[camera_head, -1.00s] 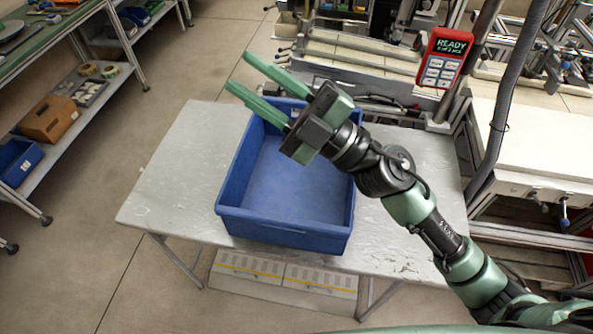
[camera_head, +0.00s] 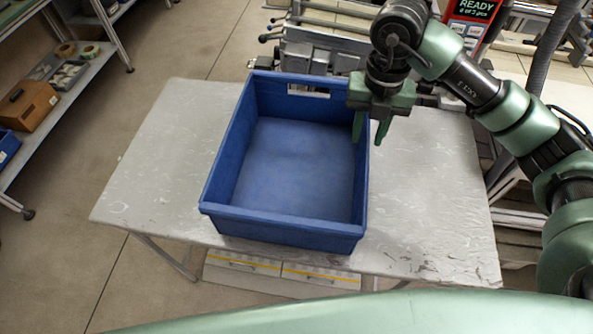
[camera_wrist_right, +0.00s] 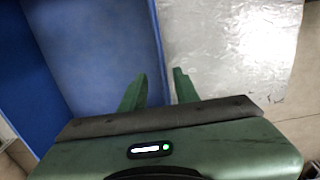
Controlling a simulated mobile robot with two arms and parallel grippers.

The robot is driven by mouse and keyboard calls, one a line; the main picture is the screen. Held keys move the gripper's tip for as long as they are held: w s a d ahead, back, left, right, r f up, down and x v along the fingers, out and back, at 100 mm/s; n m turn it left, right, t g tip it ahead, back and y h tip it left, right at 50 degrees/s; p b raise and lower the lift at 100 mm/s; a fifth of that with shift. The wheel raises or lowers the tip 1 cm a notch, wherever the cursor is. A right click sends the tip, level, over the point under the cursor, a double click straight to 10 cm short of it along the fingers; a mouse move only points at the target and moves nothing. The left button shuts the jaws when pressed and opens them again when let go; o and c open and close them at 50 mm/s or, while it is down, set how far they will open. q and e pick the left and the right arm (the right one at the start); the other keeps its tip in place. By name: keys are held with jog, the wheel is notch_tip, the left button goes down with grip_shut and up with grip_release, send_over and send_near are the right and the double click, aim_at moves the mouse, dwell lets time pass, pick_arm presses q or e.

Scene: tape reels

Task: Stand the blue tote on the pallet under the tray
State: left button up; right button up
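The empty blue tote (camera_head: 285,224) stands upright on the grey table (camera_head: 150,160). My right gripper (camera_head: 371,138) points down at the tote's right wall, near its far right corner. Its two fingers are apart. In the right wrist view, the open right gripper (camera_wrist_right: 160,86) has one finger on the inner side of the blue tote wall (camera_wrist_right: 157,45) and the other over the grey table side. I cannot tell whether the fingers touch the wall. My left gripper is out of view. I cannot make out a pallet or a tray with certainty.
The table is clear on both sides of the tote. A low pale platform with yellow stripes (camera_head: 280,270) lies on the floor beneath the table. Metal machinery (camera_head: 320,50) stands behind. Shelving with a brown box (camera_head: 27,105) is at the left. A red display (camera_head: 468,18) shows READY.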

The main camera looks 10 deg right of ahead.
aim_at(363, 158)
jog(key=shift+s+f, duration=0.2)
jog(key=shift+f, duration=0.3)
jog(key=f+p, duration=0.1)
jog(key=f, duration=0.2)
jog(key=f+p, duration=0.1)
jog(key=f, duration=0.2)
jog(key=shift+s+d+f+p, duration=0.1)
jog(key=shift+d+f+p, duration=0.1)
jog(key=shift+p, duration=0.2)
jog(key=shift+f, duration=0.4)
grip_shut()
jog(key=shift+w+a+r, duration=0.1)
jog(key=shift+w+r, duration=0.05)
jog(key=shift+w, duration=0.05)
dwell(0.3)
